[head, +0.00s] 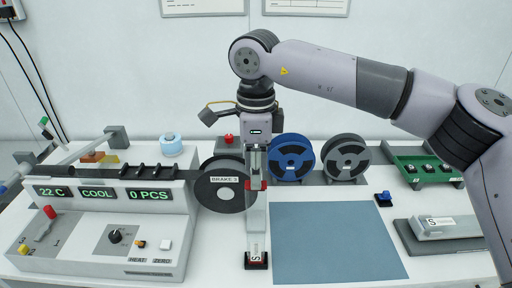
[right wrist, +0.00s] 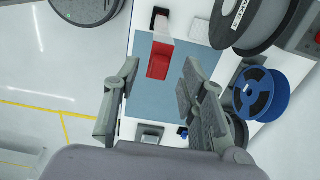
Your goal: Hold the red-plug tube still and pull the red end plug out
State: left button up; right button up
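A long pale tube (head: 257,222) with an S label appears to stand upright near the front edge, at the left side of the blue-grey mat. Its foot is in a small dark and red piece (head: 257,260). A red end plug (right wrist: 158,60) is at its upper end, large in the right wrist view. My right gripper (right wrist: 157,85) points down over the tube's upper end. Its two fingers are spread, with the plug seen between and beyond them and gaps on both sides. In the head view the fingers partly hide the plug. My left gripper is not in view.
A console (head: 95,225) with displays stands left. A black reel (head: 222,186), a blue reel (head: 291,157) and a grey reel (head: 345,158) stand behind. The mat (head: 335,243) is clear. A pale tray (head: 445,232) and a blue block (head: 384,198) are at right.

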jog(key=shift+f, duration=0.8)
jog(key=shift+c, duration=0.2)
grip_shut()
